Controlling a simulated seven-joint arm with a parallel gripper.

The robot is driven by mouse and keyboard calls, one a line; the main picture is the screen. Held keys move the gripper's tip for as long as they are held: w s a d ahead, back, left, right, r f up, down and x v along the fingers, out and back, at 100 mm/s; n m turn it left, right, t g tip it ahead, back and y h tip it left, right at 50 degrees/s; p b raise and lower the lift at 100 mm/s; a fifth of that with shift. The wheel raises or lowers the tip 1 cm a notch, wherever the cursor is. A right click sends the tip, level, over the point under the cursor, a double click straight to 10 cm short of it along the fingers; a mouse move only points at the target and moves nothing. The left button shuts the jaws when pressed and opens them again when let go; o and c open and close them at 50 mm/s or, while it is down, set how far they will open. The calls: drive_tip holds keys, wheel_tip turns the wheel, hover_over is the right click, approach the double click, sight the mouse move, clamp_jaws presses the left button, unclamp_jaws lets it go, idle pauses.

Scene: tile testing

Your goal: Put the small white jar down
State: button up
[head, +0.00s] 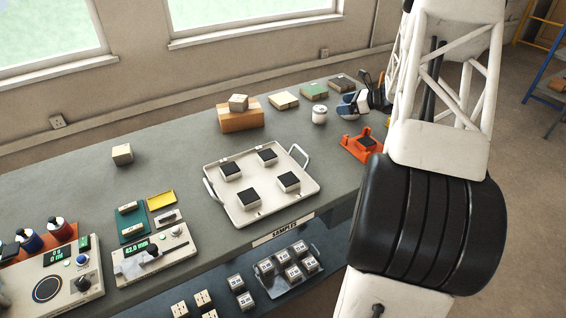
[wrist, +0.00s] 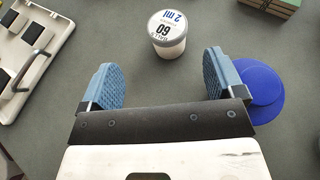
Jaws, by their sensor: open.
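The small white jar (wrist: 167,35) stands upright on the grey worktop (wrist: 140,15) in the wrist view, with a printed label on its top. It also shows in the head view (head: 319,115), toward the far right of the bench. My gripper (wrist: 160,80) is open, its two blue ribbed fingers wide apart with nothing between them. The jar is just beyond the fingertips, roughly in line with the gap and apart from both fingers. In the head view my gripper (head: 365,98) is small and partly hidden by my arm.
A blue disc (wrist: 262,85) lies beside the right finger. A white tray (head: 255,212) with several dark-topped tiles is left of the jar. An orange holder (head: 358,150) sits nearer, and green tiles (head: 314,91) lie behind. Bare worktop surrounds the jar.

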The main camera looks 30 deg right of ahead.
drive_tip(key=s+a+r+n+g, duration=0.3)
drive_tip(key=a+r+n, duration=0.15)
drive_tip(key=a, duration=0.75)
drive_tip(key=s+a+r+n+g, duration=0.25)
drive_tip(key=a+r+n, duration=0.2)
drive_tip(key=a, duration=0.65)
drive_tip(key=s+a+r+n+g, duration=0.25)
drive_tip(key=a+r+n, duration=0.2)
drive_tip(key=a, duration=0.75)
drive_tip(key=s+a+r+n+g+h, duration=0.1)
drive_tip(key=s+a+r+n+h, duration=0.15)
drive_tip(key=s+a, duration=0.4)
drive_tip(key=s+a+r+n+h, duration=0.1)
drive_tip(key=s+a+r+n, duration=0.1)
drive_tip(key=s+a+n, duration=0.35)
drive_tip(key=s+a+n+h, duration=0.2)
drive_tip(key=s+a+n, duration=0.1)
drive_tip(key=s, duration=0.5)
drive_tip(key=s+a+f+n+h, duration=0.1)
drive_tip(key=s+a+n+h, duration=0.1)
drive_tip(key=s, duration=0.6)
drive_tip(key=shift+s+a+n+t, duration=0.35)
drive_tip(key=shift+a+n, duration=0.45)
drive_tip(key=shift+n, duration=0.35)
